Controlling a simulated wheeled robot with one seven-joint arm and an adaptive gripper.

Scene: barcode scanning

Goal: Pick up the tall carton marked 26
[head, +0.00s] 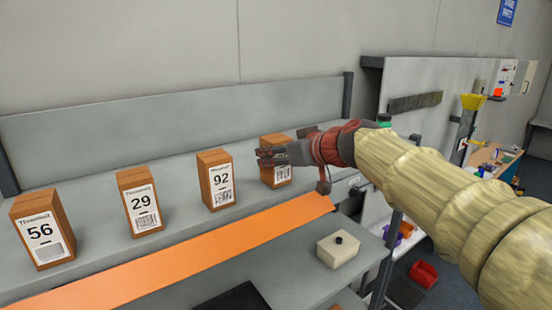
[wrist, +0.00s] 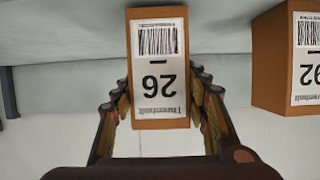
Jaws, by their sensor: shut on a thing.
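The tall carton marked 26 (wrist: 157,105) is brown with a white label. Its number and barcode appear upside down in the wrist view. In the head view, the carton (head: 268,176) is at the right end of the row on the grey shelf, its top and number partly covered by my gripper. My gripper (head: 270,156) is shut on this carton. In the wrist view, the fingers of my gripper (wrist: 158,90) lie along both its sides. The carton looks upright at shelf level; I cannot tell whether its base touches the shelf.
An orange strip (head: 190,257) runs along the shelf front. A pale box with a black knob (head: 338,250) sits lower right. A grey panel (head: 180,118) rises behind.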

